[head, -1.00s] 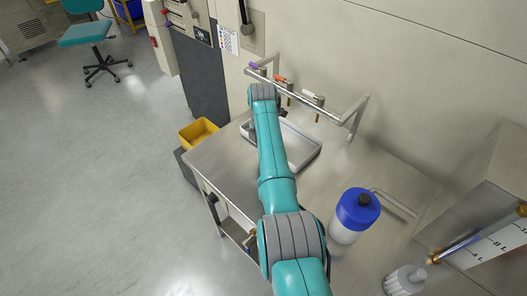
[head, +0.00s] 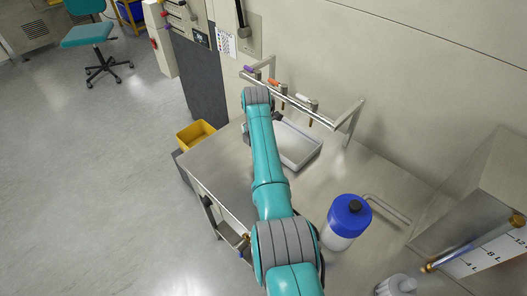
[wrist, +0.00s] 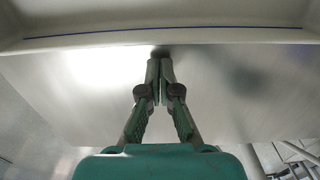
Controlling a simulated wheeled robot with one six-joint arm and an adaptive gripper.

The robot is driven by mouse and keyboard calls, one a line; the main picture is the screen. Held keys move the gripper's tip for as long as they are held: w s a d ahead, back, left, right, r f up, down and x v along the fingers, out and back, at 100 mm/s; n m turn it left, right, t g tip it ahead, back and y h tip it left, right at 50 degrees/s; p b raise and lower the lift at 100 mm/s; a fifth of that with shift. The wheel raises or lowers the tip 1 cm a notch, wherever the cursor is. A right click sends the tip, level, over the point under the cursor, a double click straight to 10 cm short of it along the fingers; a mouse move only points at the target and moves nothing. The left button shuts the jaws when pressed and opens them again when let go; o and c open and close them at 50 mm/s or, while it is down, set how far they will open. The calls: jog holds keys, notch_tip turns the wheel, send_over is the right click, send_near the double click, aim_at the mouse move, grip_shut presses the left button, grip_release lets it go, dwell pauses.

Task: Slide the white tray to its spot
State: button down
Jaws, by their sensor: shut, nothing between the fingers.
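The white tray (head: 309,160) is a shallow rectangular tray lying flat on the steel bench, below the wall rail in the head view. My arm covers its left part. In the wrist view its pale side wall (wrist: 80,41), with a thin blue line along it, runs across the top. My gripper (wrist: 160,58) is shut and empty, low over the bench. Its fingertips point at the middle of this wall and are very close to it; I cannot tell if they touch. In the head view the gripper is mostly hidden behind my arm.
The steel bench (head: 218,165) is clear left of the tray. A rail (head: 295,98) with coloured-handled tools stands behind it. A blue-capped bottle (head: 347,222) and a bent metal handle (head: 390,206) are at right. A yellow bin (head: 195,135) stands beyond the left edge.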

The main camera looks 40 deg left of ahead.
notch_tip(320, 180, up, 10)
jog(key=s, duration=0.1)
dwell(0.4)
jog(key=shift+s+a, duration=0.1)
jog(key=shift+s, duration=0.05)
